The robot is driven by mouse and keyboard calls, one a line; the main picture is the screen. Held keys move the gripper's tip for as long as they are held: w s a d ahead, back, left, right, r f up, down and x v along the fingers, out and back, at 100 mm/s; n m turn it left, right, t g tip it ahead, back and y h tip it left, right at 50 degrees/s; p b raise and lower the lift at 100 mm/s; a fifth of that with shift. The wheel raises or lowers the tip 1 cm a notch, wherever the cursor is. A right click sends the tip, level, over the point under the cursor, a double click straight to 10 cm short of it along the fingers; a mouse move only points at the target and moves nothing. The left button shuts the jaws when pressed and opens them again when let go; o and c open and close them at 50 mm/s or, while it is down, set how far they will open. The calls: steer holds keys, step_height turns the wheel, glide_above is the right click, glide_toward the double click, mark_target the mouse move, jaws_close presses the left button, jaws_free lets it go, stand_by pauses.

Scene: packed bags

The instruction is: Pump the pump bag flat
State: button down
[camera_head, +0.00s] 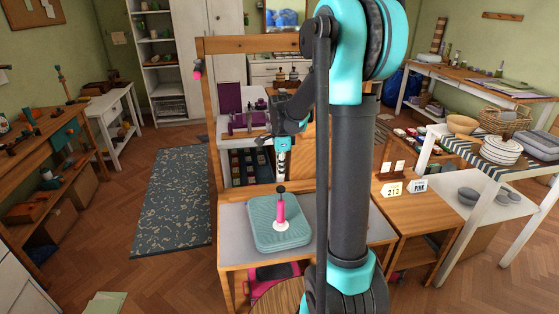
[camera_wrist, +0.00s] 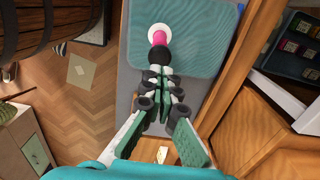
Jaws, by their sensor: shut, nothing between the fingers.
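The pump bag (camera_head: 262,233) is a teal, ribbed, rounded bag lying on the grey-topped table; it also fills the upper part of the wrist view (camera_wrist: 198,45). How full it is I cannot tell clearly. A pink pump (camera_head: 280,210) stands upright on it from a white round base (camera_head: 281,226). The pump's black ball knob (camera_head: 281,189) is on top. My gripper (camera_head: 281,176) points down just above the knob, shut and empty. In the wrist view my gripper's fingertips (camera_wrist: 162,76) sit close to the knob (camera_wrist: 160,56); contact is unclear.
The table (camera_head: 232,250) has bare room around the bag. A wooden side table (camera_head: 395,218) to the right holds cards reading 213 and PINK. Behind is a shelf unit with purple items (camera_head: 243,118). A pink item (camera_head: 270,272) lies beneath the table.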

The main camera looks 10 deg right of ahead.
steer(key=shift+r, duration=2.65)
steer(key=s+d+f+n+t, duration=0.1)
steer(key=s+f+n+t, duration=0.1)
steer(key=s+f+n, duration=0.3)
steer(key=s+d+f+n+t, duration=0.1)
steer(key=s+f+n, duration=0.5)
steer(key=s+n, duration=0.7)
steer(key=s+t, duration=0.1)
steer(key=s, duration=0.4)
steer(key=shift+s+d, duration=0.2)
steer(key=shift+d, duration=0.05)
